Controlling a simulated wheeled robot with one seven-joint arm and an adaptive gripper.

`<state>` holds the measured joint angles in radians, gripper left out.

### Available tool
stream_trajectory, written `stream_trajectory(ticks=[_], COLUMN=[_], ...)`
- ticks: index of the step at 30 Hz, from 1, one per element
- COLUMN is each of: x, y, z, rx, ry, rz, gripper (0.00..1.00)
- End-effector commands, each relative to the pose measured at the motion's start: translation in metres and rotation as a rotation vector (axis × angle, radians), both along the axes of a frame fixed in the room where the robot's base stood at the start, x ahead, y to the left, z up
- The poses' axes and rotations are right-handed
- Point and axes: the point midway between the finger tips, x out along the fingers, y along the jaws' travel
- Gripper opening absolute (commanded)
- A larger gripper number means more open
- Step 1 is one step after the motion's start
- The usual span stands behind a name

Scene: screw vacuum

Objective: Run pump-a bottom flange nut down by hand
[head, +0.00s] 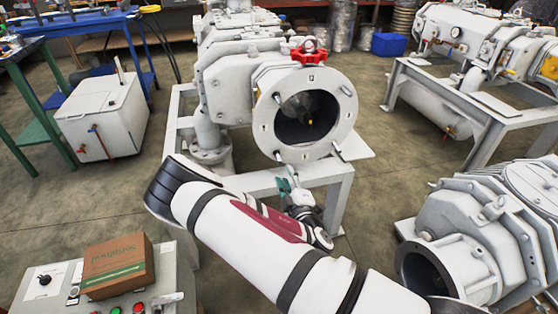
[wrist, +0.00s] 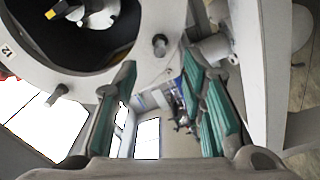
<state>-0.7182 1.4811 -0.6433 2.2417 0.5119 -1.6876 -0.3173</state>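My gripper (head: 289,186) is just below the flange's lower edge in the head view. In the wrist view, its two green-padded fingers (wrist: 160,68) are spread apart with nothing between them. A stud end or nut (wrist: 160,45) on the flange lies just beyond the fingertips, apart from both. I cannot tell whether a nut is on it.
A red handwheel (head: 308,50) sits above the flange. The pump's grey stand (head: 335,200) is close behind my gripper. A second pump (head: 480,240) is at the right. A control box (head: 60,285) bearing a brown carton (head: 118,265) is at the lower left.

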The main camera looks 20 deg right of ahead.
Motion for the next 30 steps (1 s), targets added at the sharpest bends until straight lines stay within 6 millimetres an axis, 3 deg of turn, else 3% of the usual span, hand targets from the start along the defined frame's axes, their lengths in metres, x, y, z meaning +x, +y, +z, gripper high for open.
stream_trajectory(ticks=[9, 15, 28, 30], x=[0.062, 0.086, 0.095, 0.095], y=[0.000, 0.000, 0.000, 0.000], z=[-0.001, -0.001, 0.000, 0.000], rx=[0.001, 0.000, 0.000, 0.000], ry=[-0.002, 0.000, 0.002, 0.002], rz=[0.001, 0.000, -0.001, -0.001], gripper=[0.38, 0.38, 0.38, 0.22])
